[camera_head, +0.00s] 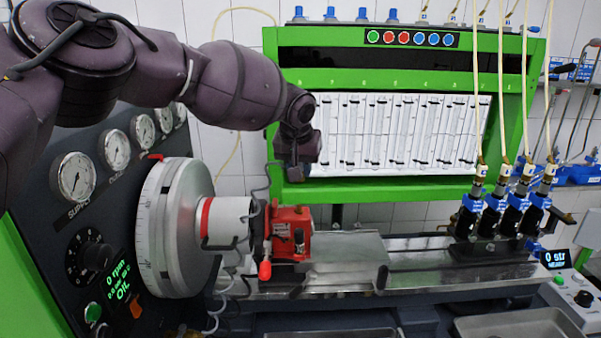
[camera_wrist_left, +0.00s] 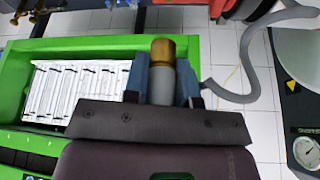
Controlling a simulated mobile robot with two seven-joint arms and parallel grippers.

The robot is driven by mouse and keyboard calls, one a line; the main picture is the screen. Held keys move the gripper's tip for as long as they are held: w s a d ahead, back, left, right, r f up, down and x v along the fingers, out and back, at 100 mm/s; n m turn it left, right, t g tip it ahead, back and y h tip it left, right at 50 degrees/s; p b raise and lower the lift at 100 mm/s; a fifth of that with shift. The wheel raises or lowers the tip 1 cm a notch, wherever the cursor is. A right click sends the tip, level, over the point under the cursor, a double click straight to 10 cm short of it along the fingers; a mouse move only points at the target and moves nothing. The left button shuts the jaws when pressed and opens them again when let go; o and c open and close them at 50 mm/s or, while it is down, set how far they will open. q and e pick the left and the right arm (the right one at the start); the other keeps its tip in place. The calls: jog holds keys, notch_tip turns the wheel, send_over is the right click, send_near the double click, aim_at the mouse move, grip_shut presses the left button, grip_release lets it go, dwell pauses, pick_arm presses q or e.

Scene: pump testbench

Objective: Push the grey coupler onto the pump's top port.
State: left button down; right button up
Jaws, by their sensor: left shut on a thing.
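The red pump (camera_head: 291,234) sits at the left end of the bench, beside the large round drum. Its top port is too small to make out clearly. My left gripper (camera_head: 297,174) points down above the pump, with a gap between them. In the left wrist view, its two blue-grey fingers (camera_wrist_left: 163,86) are shut on the grey coupler (camera_wrist_left: 161,86), one on each side. The coupler's brass-coloured end (camera_wrist_left: 162,51) sticks out past the grey body. The coupler is hard to see in the head view. My right gripper is out of view.
A grey hose (camera_wrist_left: 246,62) curves beside the left gripper. The graduated drum (camera_head: 175,228) and gauge panel (camera_head: 70,215) stand left of the pump. The green frame with glass tubes (camera_head: 400,132) rises behind. The metal bench (camera_head: 440,250) is clear right of the pump, up to several injectors (camera_head: 490,212).

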pick_arm(q)
jog(key=shift+w, duration=0.8)
jog(key=shift+f, duration=0.1)
send_over(300, 209)
jog(key=shift+w+f, duration=0.25)
jog(key=shift+f, duration=1.25)
jog(key=shift+w+f, duration=0.2)
jog(key=shift+f, duration=1.3)
jog(key=shift+f, duration=1.3)
jog(key=c, duration=0.8)
grip_release()
jog(key=shift+c, duration=0.2)
jog(key=shift+o, duration=0.3)
